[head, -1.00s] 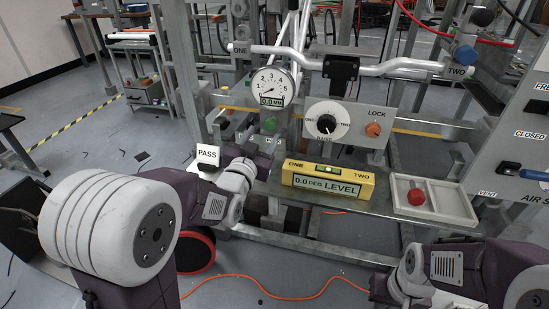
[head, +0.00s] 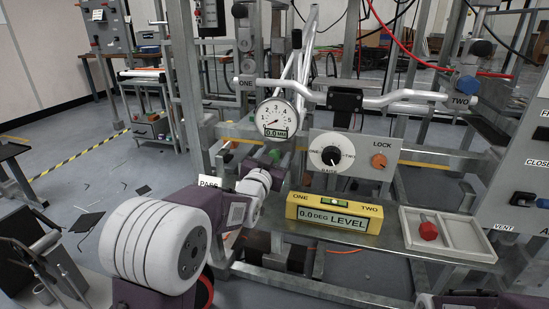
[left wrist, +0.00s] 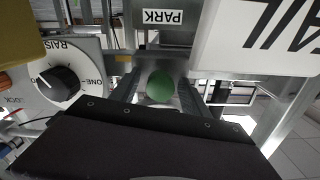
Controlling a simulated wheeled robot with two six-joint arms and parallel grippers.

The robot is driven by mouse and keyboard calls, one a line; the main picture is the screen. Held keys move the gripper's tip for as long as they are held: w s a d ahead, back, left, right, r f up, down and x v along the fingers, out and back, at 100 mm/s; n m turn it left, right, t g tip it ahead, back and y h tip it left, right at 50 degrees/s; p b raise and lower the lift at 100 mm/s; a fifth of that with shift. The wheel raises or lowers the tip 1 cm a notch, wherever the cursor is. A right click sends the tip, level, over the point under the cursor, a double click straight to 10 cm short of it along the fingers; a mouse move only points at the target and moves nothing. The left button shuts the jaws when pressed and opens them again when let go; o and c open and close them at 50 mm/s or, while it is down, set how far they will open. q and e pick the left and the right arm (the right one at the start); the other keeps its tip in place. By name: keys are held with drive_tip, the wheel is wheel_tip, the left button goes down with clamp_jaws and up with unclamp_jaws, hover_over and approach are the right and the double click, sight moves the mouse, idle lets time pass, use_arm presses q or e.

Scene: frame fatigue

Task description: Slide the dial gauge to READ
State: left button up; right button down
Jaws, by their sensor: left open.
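The dial gauge (head: 277,118) has a round white face and a 0.0 MM readout. It stands left of the middle in the head view, below the handlebar. A green round knob (left wrist: 160,86) shows in the left wrist view, near a PARK label (left wrist: 162,17). My left gripper (left wrist: 160,100) is open, with its dark fingers on either side of the knob. I cannot tell whether they touch it. In the head view my left forearm and wrist reach toward the area below the gauge; the fingertips are hard to make out. My right gripper is out of view.
A yellow level (head: 334,213) lies on the bench in front. Right of it is a tray (head: 462,236) with a red knob. A panel with a white dial (head: 331,153) and an orange LOCK knob (head: 379,161) stands behind. The handlebar (head: 400,98) crosses above.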

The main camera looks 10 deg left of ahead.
use_arm(q)
clamp_jaws()
idle(1.4)
